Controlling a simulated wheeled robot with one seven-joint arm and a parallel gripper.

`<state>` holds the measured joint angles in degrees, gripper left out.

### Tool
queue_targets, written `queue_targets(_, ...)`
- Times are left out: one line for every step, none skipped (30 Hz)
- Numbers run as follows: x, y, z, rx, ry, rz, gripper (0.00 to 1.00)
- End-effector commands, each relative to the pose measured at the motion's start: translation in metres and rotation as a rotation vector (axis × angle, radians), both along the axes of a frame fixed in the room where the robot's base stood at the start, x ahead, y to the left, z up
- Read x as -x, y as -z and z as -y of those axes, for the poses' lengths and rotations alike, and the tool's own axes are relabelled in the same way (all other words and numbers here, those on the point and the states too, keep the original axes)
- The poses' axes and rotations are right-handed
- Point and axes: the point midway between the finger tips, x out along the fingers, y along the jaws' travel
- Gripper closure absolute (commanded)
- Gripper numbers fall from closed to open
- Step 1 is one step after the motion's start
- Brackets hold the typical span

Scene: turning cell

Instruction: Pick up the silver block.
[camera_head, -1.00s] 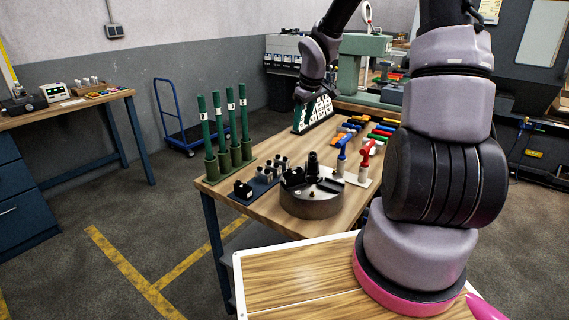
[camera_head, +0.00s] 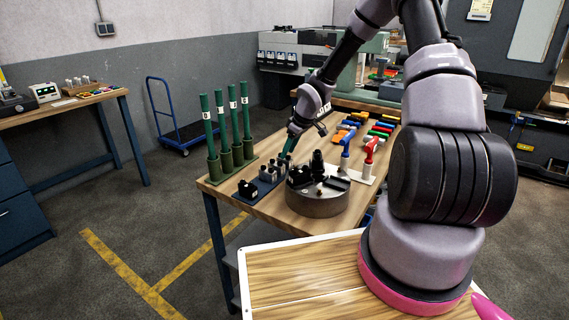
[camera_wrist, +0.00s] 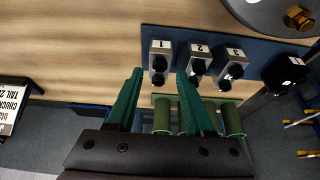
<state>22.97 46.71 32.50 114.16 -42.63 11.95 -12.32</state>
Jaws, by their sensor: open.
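Several small silver blocks stand in a row on a blue rack (camera_wrist: 260,42) in the wrist view. Three have white number labels: block 1 (camera_wrist: 160,47), block 2 (camera_wrist: 200,52) and block 3 (camera_wrist: 235,56). Their lower ends are dark and rounded. My gripper (camera_wrist: 159,72) is open, with green fingers. In the picture block 1 lies between the fingertips, and the right tip is close to block 2. I cannot tell the height gap or any contact. In the head view, my gripper (camera_head: 287,157) is over the far end of the rack, partly hiding the silver blocks (camera_head: 267,174).
Upright green rods (camera_head: 233,125) stand in a green holder left of the rack. A round grey chuck (camera_head: 316,205) stands close on the right. A black block (camera_wrist: 285,72) sits at the rack's end. Blue and red handled tools (camera_head: 368,155) stand farther right.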

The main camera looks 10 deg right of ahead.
Motion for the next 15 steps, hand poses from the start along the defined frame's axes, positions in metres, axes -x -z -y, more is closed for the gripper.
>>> queue_targets(-0.001, 0.005, -0.003, 0.000, -0.003, -0.001, 0.47)
queue_targets(-0.003, 0.008, -0.003, 0.000, -0.004, -0.001, 0.47)
queue_targets(-0.005, 0.013, -0.005, 0.001, -0.004, -0.002, 0.47)
queue_targets(-0.006, 0.017, -0.006, 0.000, -0.003, -0.003, 0.47)
queue_targets(-0.008, 0.022, -0.008, -0.001, -0.003, -0.002, 0.47)
queue_targets(-0.010, 0.027, -0.010, 0.000, -0.004, -0.001, 0.47)
queue_targets(-0.011, 0.032, -0.011, 0.001, -0.003, -0.002, 0.47)
queue_targets(-0.012, 0.036, -0.012, 0.001, -0.003, -0.002, 0.47)
queue_targets(-0.014, 0.039, -0.013, 0.000, -0.003, -0.001, 0.47)
queue_targets(-0.015, 0.041, -0.014, 0.001, -0.002, -0.001, 0.47)
queue_targets(-0.015, 0.043, -0.014, 0.001, -0.002, 0.001, 0.47)
queue_targets(-0.015, 0.043, -0.014, 0.001, -0.002, 0.001, 0.47)
queue_targets(-0.016, 0.043, -0.014, 0.000, -0.001, 0.000, 0.47)
queue_targets(-0.016, 0.043, -0.013, 0.000, -0.001, 0.000, 0.47)
queue_targets(-0.015, 0.043, -0.013, 0.000, -0.001, 0.000, 0.47)
